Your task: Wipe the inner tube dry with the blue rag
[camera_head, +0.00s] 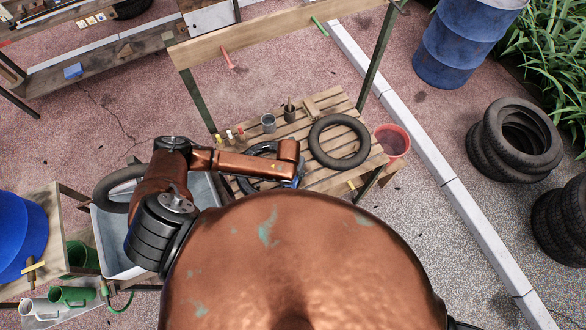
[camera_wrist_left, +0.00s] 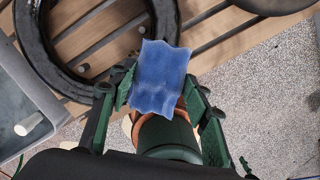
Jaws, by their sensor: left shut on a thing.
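My left gripper (camera_wrist_left: 155,88) is shut on the blue rag (camera_wrist_left: 158,75), which hangs crumpled between its green fingers in the left wrist view. A glossy black inner tube (camera_wrist_left: 30,38) lies flat on the slatted bench, just left of the rag; I cannot tell whether they touch. In the head view this tube (camera_head: 243,163) is partly covered by my copper left arm, and a bit of the rag (camera_head: 299,174) shows at the arm's end. A second, duller black ring (camera_head: 318,136) lies on the bench to the right. My right gripper is not in view.
The slatted bench (camera_head: 300,180) also holds small cups (camera_head: 268,123) and a wooden block (camera_head: 311,109) at the back. A grey basin (camera_head: 106,228) with a dark ring (camera_head: 108,187) over its rim stands left. A red bucket (camera_head: 393,141) stands right of the bench.

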